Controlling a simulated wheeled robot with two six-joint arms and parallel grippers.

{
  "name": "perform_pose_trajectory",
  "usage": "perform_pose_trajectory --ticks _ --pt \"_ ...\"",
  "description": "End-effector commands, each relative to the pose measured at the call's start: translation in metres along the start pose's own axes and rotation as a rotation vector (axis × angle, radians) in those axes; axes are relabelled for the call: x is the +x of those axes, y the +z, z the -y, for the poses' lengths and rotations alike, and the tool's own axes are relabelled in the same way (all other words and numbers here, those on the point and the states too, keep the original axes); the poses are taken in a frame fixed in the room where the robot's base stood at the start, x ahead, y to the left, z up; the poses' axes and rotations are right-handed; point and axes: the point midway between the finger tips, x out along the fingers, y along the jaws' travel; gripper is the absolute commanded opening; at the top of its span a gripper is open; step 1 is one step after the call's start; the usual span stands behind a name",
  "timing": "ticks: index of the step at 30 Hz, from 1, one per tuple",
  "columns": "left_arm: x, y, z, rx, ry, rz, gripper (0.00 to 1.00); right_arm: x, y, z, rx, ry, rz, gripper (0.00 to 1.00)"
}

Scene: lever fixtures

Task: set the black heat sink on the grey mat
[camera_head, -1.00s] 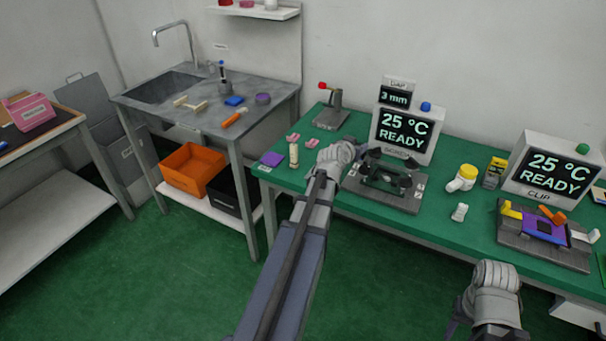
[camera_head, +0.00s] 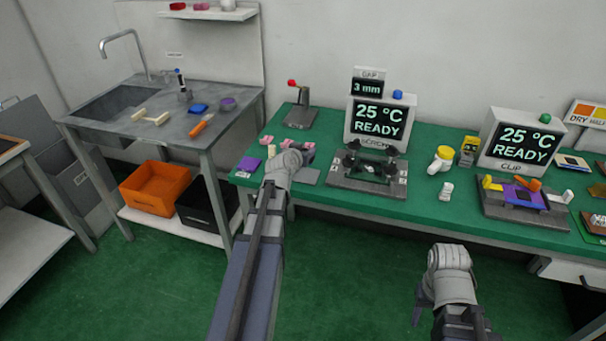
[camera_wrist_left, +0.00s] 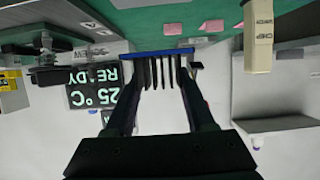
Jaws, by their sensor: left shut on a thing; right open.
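The black heat sink (camera_wrist_left: 160,72) is between the fingers of my left gripper (camera_wrist_left: 160,85) in the left wrist view; its fins and a blue strip along one edge show. In the head view my left gripper (camera_head: 303,152) is over the green bench, and the heat sink is hidden or too small to make out there. The grey mat (camera_head: 308,177) lies on the bench just right of my left wrist, partly covered by it. My right gripper (camera_head: 422,302) is in front of the bench, empty as far as I can see; its fingers are barely visible.
A dark clamp fixture (camera_head: 368,180) stands right of the mat, with a READY screen (camera_head: 378,122) behind it. Left of the mat are a cream block (camera_head: 271,153), pink pieces (camera_head: 267,140) and a purple square (camera_head: 248,164). A red-topped lever stand (camera_head: 299,108) is behind.

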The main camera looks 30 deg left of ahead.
Motion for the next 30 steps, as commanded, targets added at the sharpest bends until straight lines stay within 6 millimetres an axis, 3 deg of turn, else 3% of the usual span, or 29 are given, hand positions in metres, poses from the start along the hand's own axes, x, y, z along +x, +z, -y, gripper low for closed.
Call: perform_pose_trajectory --ticks 1,3,11,21,30 --pt "0.007 0.016 0.0 0.0 0.0 0.0 0.0 0.017 -0.001 0.002 0.0 0.0 0.0 0.5" --pt "0.01 0.024 0.0 0.0 0.0 0.0 0.0 0.025 -0.002 0.003 0.0 0.0 0.0 0.5" --pt "0.011 0.026 0.0 0.0 0.0 0.0 0.0 0.029 -0.002 0.003 0.0 0.0 0.0 0.5" --pt "0.025 0.06 0.0 0.0 0.0 0.0 0.0 0.065 -0.004 0.006 0.0 0.0 0.0 0.5" --pt "0.025 0.059 0.0 0.0 0.0 0.0 0.0 0.064 -0.004 0.006 0.0 0.0 0.0 0.5"
